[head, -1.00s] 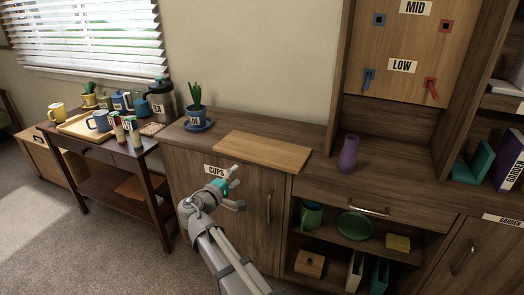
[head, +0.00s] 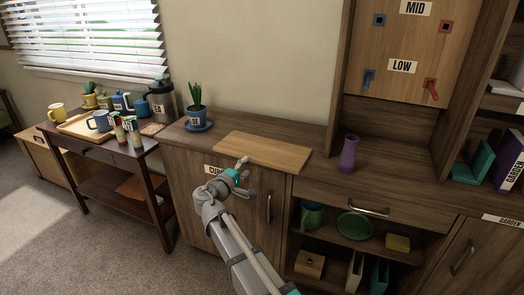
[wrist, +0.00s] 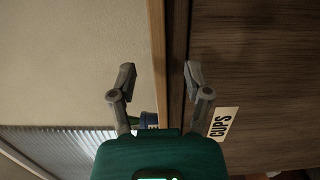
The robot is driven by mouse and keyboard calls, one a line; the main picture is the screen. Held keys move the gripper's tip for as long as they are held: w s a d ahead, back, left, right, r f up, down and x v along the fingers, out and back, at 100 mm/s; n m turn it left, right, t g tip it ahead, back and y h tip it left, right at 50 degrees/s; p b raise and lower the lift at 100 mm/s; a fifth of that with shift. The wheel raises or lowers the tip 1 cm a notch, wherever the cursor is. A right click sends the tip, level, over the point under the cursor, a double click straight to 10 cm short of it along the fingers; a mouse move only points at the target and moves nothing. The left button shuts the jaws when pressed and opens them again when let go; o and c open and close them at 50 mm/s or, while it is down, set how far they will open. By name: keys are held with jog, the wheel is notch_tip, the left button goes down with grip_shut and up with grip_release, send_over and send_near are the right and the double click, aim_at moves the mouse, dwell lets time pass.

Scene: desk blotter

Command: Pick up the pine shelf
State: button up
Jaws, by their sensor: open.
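The pine shelf is a flat, light-wood board (head: 268,150) lying on the dark wood counter, its long front side near the counter's front edge. In the wrist view its edge appears as a thin tan strip (wrist: 157,50) running between the fingers. My gripper (head: 248,178) is open and empty, in front of the counter edge by the board's front side. In the wrist view its two fingers (wrist: 160,76) are spread to either side of the strip. I cannot tell how far the fingertips are from the board.
The cabinet door below carries a CUPS label (wrist: 223,124). A side table (head: 88,147) with a tray and mugs is at the left.

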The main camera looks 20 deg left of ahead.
aim_at(252, 160)
jog(key=shift+x, duration=1.85)
jog(key=shift+r, duration=0.1)
grip_shut()
